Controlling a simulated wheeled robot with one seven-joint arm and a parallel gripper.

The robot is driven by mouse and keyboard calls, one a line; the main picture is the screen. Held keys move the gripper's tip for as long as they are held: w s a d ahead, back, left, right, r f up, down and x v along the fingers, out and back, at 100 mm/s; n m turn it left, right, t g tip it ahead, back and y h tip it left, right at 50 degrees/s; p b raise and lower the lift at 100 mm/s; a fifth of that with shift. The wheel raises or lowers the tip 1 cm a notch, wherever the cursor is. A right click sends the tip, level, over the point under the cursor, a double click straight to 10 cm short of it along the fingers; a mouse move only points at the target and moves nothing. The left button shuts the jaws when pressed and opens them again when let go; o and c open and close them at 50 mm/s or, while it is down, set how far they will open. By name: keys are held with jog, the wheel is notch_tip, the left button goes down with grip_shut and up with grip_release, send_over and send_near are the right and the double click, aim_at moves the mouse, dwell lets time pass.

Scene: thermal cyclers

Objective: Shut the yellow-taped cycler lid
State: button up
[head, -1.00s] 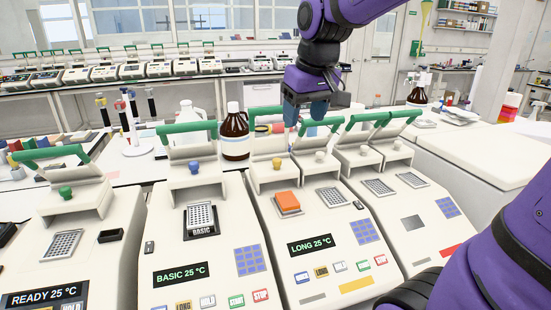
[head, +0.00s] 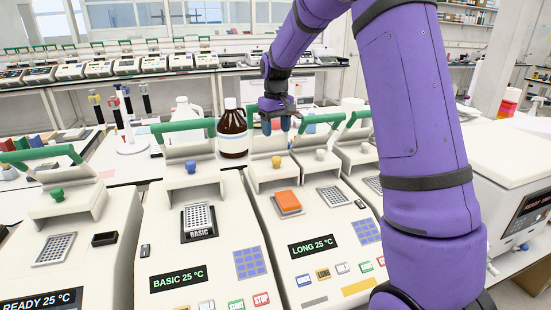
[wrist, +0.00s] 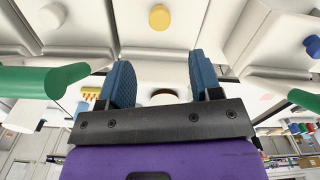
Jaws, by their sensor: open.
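The cycler reading LONG (head: 310,246) has a yellow tape strip (head: 359,287) on its front and two raised lids. Its left lid has a yellow knob (head: 276,161), also in the wrist view (wrist: 159,17); its right lid has a white knob (head: 321,154) and a green handle (head: 323,119). An orange block (head: 288,202) sits on the left well area. My gripper (head: 276,126) is open and empty, its blue fingers at the top of the yellow-knob lid. They partly hide that lid's handle; I cannot tell whether they touch it. The wrist view shows both fingers (wrist: 162,82) spread below the yellow knob.
The BASIC cycler (head: 178,240), with its green handle (head: 184,126) raised, stands close on the left. A brown bottle (head: 232,130) stands behind, left of my gripper. A READY cycler (head: 60,262) is at far left.

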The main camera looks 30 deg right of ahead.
aim_at(276, 157)
notch_tip(276, 157, down, 11)
jog(key=shift+r, duration=0.1)
dwell(0.4)
